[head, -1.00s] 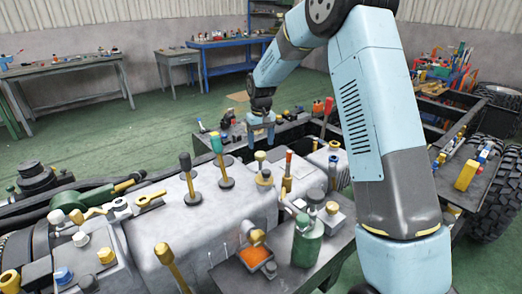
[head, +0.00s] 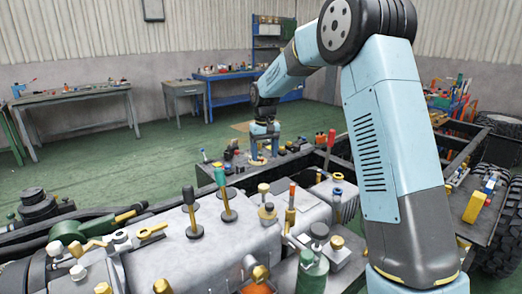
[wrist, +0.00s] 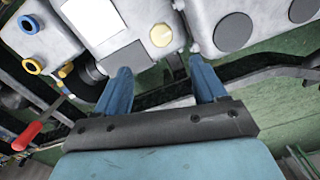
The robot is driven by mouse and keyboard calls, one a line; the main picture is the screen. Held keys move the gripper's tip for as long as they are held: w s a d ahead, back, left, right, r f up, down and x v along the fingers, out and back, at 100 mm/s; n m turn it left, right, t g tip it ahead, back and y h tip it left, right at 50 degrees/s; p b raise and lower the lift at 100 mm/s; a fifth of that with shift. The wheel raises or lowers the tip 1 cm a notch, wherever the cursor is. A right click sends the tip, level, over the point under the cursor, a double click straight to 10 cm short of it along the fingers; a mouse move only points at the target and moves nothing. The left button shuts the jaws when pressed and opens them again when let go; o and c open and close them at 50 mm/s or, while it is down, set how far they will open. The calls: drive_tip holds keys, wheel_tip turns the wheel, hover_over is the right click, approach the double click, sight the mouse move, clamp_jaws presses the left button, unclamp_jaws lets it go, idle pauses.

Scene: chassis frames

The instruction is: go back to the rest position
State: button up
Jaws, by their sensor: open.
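My gripper (head: 263,150) hangs at the end of my light blue arm, pointing down near the far side of the chassis, beside a dark ledge with small parts. In the wrist view its two blue fingers (wrist: 162,88) stand apart with nothing between them. Beyond the fingers I see the grey engine block (wrist: 195,22) with a yellow cap (wrist: 161,36) and dark round discs. In the head view the block (head: 240,240) fills the lower middle.
Handled tools (head: 221,190) stand upright on the block. A green bottle (head: 312,272) stands in front. A red-handled tool (wrist: 32,136) shows in the wrist view. Benches (head: 75,95) line the back wall. The green floor (head: 170,150) between is clear.

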drive_tip(key=s+d+r+m+t, duration=0.1)
drive_tip(key=s+d+r, duration=0.5)
drive_tip(key=s, duration=0.4)
drive_tip(key=s+d+r+m+t, duration=0.1)
drive_tip(key=s+d+r+t, duration=0.1)
drive_tip(key=s+d+r, duration=0.55)
drive_tip(key=s+d+m+t, duration=0.1)
drive_tip(key=s+d+t, duration=0.1)
drive_tip(key=s, duration=2.2)
drive_tip(key=shift+d+m+t, duration=0.3)
drive_tip(key=shift+d, duration=0.3)
drive_tip(key=shift+f, duration=0.1)
